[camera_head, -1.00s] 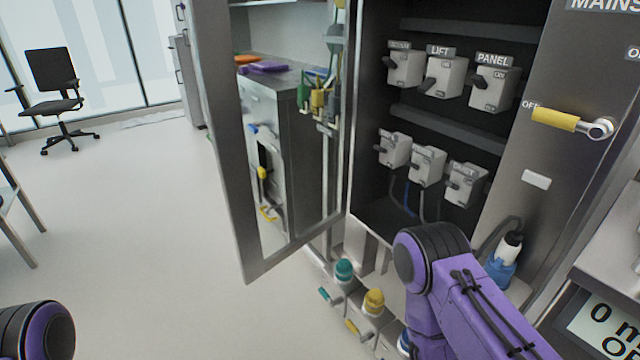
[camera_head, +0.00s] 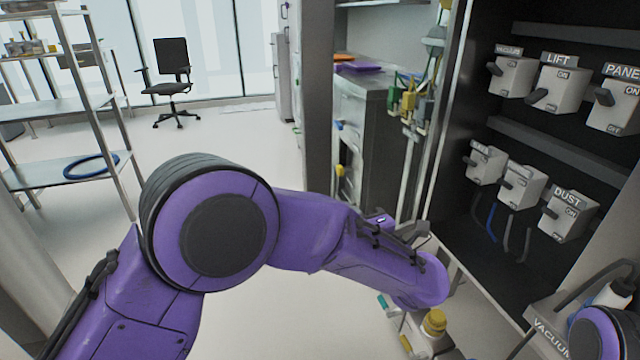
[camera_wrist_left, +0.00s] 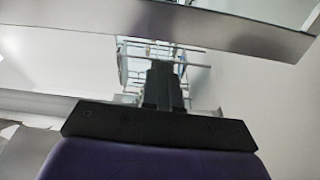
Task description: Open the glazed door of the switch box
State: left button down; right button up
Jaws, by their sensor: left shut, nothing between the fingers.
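The switch box (camera_head: 470,90) stands open at the right, with rows of grey switches inside. Its glazed door (camera_head: 318,90) stands swung out to the left, its grey frame upright and a grey cabinet showing through the glass. My left arm reaches across the lower part of the door and hides it. In the left wrist view the black left gripper (camera_wrist_left: 163,75) is shut and empty, with a grey bar of the door frame (camera_wrist_left: 190,28) beyond it. I cannot tell whether they touch. My right gripper is out of view; only part of the right arm shows at the lower right.
A metal shelf rack (camera_head: 70,105) stands at the left and an office chair (camera_head: 170,80) farther back. A yellow-capped connector (camera_head: 434,322) sits low in front of the box. The white floor between rack and door is clear.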

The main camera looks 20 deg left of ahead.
aim_at(311, 173)
pick_arm(q)
jog(key=shift+n, duration=0.3)
jog(key=x, duration=0.9)
jog(key=b+x, duration=0.1)
jog(key=x, duration=0.3)
jog(key=shift+w+a+r, duration=0.2)
jog(key=shift+a+r, duration=0.05)
jog(key=shift+r, duration=0.15)
